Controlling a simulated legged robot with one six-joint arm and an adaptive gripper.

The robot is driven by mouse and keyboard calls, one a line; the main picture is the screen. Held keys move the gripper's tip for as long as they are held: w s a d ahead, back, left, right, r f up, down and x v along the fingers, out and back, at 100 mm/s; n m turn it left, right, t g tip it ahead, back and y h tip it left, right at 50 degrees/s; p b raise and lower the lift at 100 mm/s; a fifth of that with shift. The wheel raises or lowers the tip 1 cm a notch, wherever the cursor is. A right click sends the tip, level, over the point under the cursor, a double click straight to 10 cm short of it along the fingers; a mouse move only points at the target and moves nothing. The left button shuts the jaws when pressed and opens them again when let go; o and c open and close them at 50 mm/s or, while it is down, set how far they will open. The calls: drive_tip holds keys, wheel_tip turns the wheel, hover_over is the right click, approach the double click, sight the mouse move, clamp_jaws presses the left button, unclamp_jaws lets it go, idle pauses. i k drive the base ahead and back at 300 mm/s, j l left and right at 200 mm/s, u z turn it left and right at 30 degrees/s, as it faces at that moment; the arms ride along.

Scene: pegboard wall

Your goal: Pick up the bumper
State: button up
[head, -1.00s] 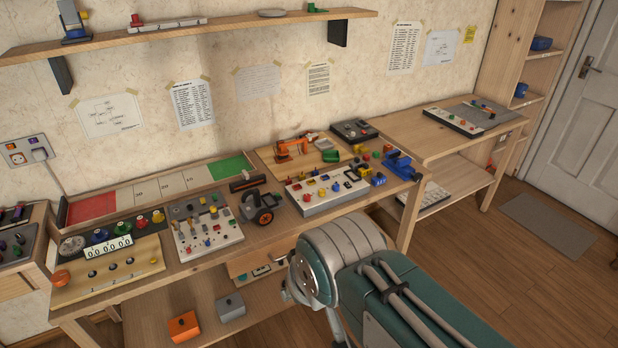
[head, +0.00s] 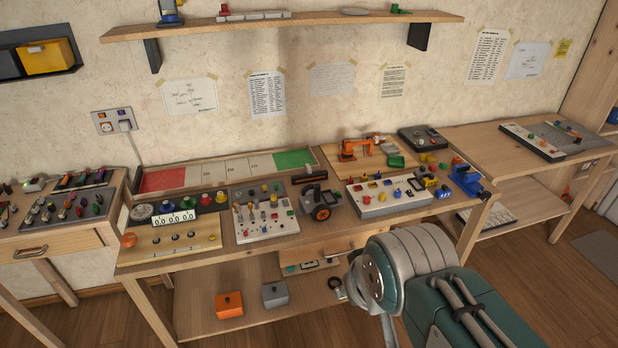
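I cannot tell for sure which object is the bumper. A dark bar (head: 309,178) lies on the middle of the workbench, behind a grey and black wheeled piece (head: 317,203) with an orange-hubbed wheel. My arm fills the lower right, in front of the bench. A small ring-shaped tip shows past the left side of its rounded grey joint; my gripper's fingers cannot be made out. Nothing is seen held, and the arm is apart from the objects on the bench.
The workbench (head: 190,263) is crowded with peg panels, knobs and a red-to-green tray (head: 222,157). A blue vise (head: 468,180) sits at its right end. An orange box (head: 229,305) and a grey box (head: 275,294) stand on the lower shelf. A tool table (head: 60,240) is at left.

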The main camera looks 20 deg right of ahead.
sight(310, 176)
drive_tip(key=i+l, duration=0.25)
drive_tip(key=i, duration=0.2)
drive_tip(key=i+l, duration=0.2)
drive_tip(key=i, duration=0.25)
drive_tip(key=i+l, duration=0.25)
drive_tip(key=i, duration=0.2)
